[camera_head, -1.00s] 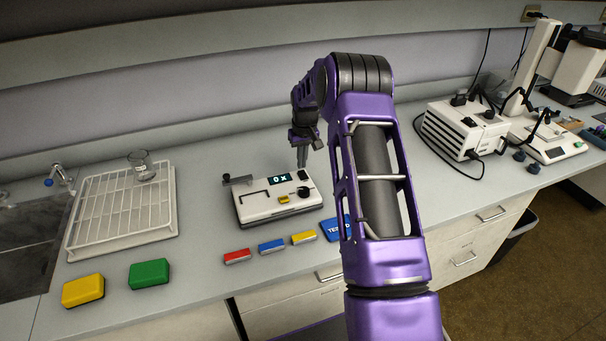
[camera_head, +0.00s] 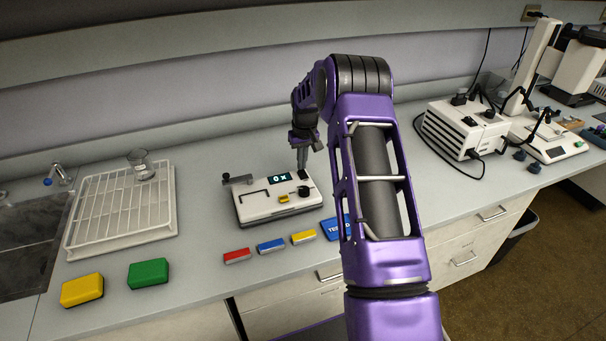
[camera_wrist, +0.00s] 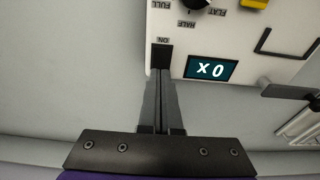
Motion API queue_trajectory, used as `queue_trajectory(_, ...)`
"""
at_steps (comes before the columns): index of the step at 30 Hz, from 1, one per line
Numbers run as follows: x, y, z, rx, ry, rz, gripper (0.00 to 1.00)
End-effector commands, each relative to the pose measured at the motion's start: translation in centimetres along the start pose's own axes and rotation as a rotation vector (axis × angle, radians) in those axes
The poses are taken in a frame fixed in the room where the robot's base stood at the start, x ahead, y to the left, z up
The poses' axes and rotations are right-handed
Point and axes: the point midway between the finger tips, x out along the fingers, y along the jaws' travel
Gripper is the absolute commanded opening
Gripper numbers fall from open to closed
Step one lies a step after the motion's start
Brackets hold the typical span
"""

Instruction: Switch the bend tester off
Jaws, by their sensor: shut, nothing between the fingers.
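The bend tester (camera_head: 278,201) is a white box with a dark base on the bench. Its lit display (camera_head: 279,178) reads "0 X" and shows upside down in the wrist view (camera_wrist: 210,69). A black switch (camera_wrist: 161,57) marked "ON" sits beside the display, at the tester's back right corner. A black knob (camera_wrist: 194,3) has the labels FULL, HALF and FLAT around it. My gripper (camera_head: 303,168) is shut and empty, pointing down at that corner. In the wrist view its fingertips (camera_wrist: 161,74) are at the switch and partly cover it; I cannot tell whether they touch.
Red (camera_head: 237,256), blue (camera_head: 271,246) and yellow (camera_head: 303,237) blocks lie in front of the tester, beside a blue "TESTED" pad (camera_head: 335,229). A white rack (camera_head: 121,246) with a beaker (camera_head: 141,165) stands left. Yellow (camera_head: 82,290) and green (camera_head: 148,273) pads lie near the front edge.

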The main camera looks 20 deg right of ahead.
Motion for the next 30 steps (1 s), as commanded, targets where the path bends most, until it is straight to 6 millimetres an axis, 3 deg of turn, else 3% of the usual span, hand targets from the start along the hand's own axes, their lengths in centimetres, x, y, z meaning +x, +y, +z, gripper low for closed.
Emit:
queue_trajectory(20, 1.1, 0.0, 0.2, 0.0, 0.0, 0.0, 0.0)
queue_trajectory(30, -0.4, 0.0, -0.1, 0.0, 0.001, 0.0, 0.0)
